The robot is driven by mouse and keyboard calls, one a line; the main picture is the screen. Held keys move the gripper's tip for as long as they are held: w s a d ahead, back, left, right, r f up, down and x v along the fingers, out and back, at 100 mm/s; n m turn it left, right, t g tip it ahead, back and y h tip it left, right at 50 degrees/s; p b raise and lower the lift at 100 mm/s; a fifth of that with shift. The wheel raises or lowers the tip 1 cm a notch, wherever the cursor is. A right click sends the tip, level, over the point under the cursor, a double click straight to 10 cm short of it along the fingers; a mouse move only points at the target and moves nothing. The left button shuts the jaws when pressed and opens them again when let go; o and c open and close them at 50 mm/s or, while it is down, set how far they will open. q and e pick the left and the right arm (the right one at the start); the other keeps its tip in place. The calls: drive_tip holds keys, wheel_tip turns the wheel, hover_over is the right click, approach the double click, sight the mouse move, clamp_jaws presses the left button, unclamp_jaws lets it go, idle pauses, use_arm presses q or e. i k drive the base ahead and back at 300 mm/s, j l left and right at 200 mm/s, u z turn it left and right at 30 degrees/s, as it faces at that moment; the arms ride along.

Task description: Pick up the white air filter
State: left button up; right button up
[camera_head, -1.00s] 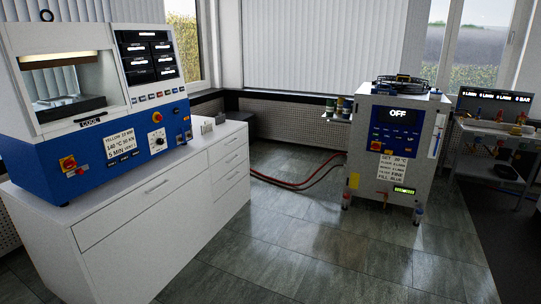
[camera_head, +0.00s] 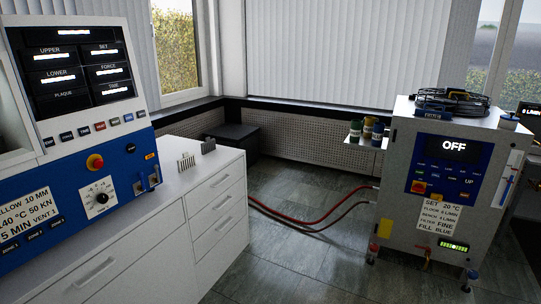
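No part in view can be surely told as the white air filter. A small pale block with upright ridges (camera_head: 187,162) stands on the white cabinet top, near its right end; it is too small to tell what it is. A darker grey block (camera_head: 208,146) stands just behind it to the right. The chiller unit (camera_head: 440,190) stands on the floor at the right, its display reading OFF and its label naming a FINE filter. Neither of my grippers is in view.
A blue and white press (camera_head: 75,140) stands on the white cabinet (camera_head: 215,215) at the left. Several small containers (camera_head: 367,128) sit on the chiller's side shelf. Red and dark hoses (camera_head: 310,222) cross the floor between cabinet and chiller. The tiled floor (camera_head: 300,270) in front is clear.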

sight(188, 161)
drive_tip(key=i+l, duration=0.1)
drive_tip(key=i, duration=1.95)
drive_tip(key=j+u, duration=0.05)
drive_tip(key=j, duration=0.05)
